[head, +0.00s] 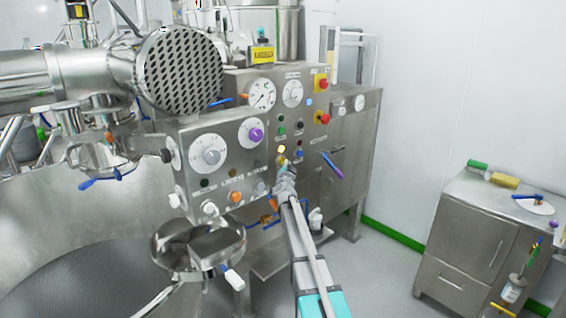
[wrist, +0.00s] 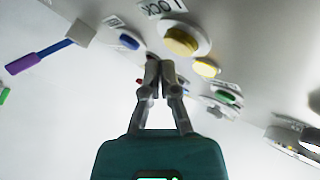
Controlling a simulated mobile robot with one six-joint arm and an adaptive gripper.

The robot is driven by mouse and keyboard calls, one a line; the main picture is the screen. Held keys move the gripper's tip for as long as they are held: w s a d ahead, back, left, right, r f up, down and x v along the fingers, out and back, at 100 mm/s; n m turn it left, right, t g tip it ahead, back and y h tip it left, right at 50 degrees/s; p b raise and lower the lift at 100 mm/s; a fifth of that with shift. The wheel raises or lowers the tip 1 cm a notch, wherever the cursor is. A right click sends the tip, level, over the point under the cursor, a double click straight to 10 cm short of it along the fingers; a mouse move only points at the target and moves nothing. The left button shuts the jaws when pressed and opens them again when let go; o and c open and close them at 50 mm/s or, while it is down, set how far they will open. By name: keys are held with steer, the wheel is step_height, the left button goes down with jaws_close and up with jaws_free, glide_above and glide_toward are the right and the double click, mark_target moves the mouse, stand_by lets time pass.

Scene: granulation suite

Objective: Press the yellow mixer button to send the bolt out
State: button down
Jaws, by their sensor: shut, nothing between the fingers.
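A small yellow button (head: 282,149) shows on the steel control panel in the head view, just above the tip of my gripper (head: 283,166). I cannot make out a bolt in either view.
A blue button (wrist: 129,41) and a green button (wrist: 227,97) flank the fingertips. A purple-ended lever (head: 332,165) projects to the right of my gripper. A steel cabinet (head: 465,245) stands right, with open floor between.

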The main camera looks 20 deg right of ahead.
steer(key=shift+w+a, duration=0.25)
steer(key=shift+w, duration=0.55)
stand_by(1.8)
steer(key=shift+s, duration=0.1)
steer(key=shift+s+d, duration=0.25)
steer(key=shift+s, duration=0.6)
stand_by(0.4)
steer(key=shift+s+d, duration=0.3)
steer(key=shift+s, duration=0.45)
steer(key=shift+s+d, duration=0.3)
steer(key=shift+s, duration=0.45)
steer(key=shift+s+d, duration=0.3)
steer(key=shift+s, duration=0.45)
stand_by(0.5)
steer(key=shift+f, duration=0.1)
